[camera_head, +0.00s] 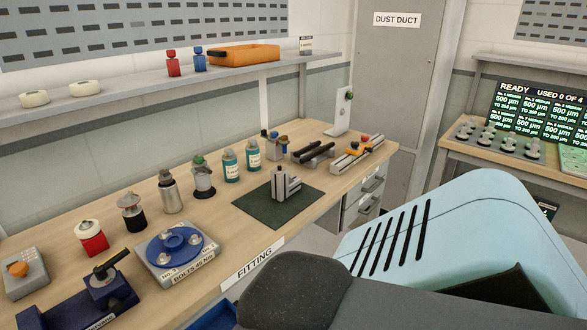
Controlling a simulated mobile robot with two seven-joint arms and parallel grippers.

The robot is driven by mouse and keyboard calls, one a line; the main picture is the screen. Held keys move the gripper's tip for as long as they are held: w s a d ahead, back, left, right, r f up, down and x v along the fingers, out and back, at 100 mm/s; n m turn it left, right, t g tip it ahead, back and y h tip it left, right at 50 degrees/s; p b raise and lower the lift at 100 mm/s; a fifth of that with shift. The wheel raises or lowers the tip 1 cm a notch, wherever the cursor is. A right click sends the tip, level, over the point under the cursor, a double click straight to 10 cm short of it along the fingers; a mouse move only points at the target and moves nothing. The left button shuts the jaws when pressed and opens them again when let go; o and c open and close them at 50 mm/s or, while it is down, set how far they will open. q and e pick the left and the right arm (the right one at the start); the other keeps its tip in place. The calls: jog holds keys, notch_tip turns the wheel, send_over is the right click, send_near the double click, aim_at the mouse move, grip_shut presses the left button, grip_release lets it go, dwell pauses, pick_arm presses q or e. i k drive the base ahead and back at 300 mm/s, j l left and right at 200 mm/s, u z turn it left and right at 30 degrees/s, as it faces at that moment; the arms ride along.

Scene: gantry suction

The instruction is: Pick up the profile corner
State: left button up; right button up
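The profile corner (284,184), a small upright piece of grey metal profile joined to a lower grey block, stands on a dark green mat (270,209). The mat lies on the wooden workbench near its front edge, at the middle of the head view. Nothing touches the profile corner. Neither gripper shows in the head view. A light blue and dark grey body at the lower right looks like part of my own arm or base and covers the floor there.
Bottles and cans (231,165) stand behind the mat. A round blue bolt tray (175,245) sits to its left, black clamps (314,153) and a tool rack (357,153) to its right. A second bench (510,170) stands right.

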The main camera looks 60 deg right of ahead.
aim_at(284, 186)
jog(key=k+l, duration=0.1)
jog(key=l, duration=0.25)
jog(key=k+l, duration=0.15)
jog(key=l, duration=0.2)
jog(key=k+l, duration=0.1)
jog(key=l, duration=0.25)
jog(key=k+l, duration=0.1)
jog(key=l, duration=0.25)
jog(key=k+l, duration=0.1)
jog(key=l, duration=0.25)
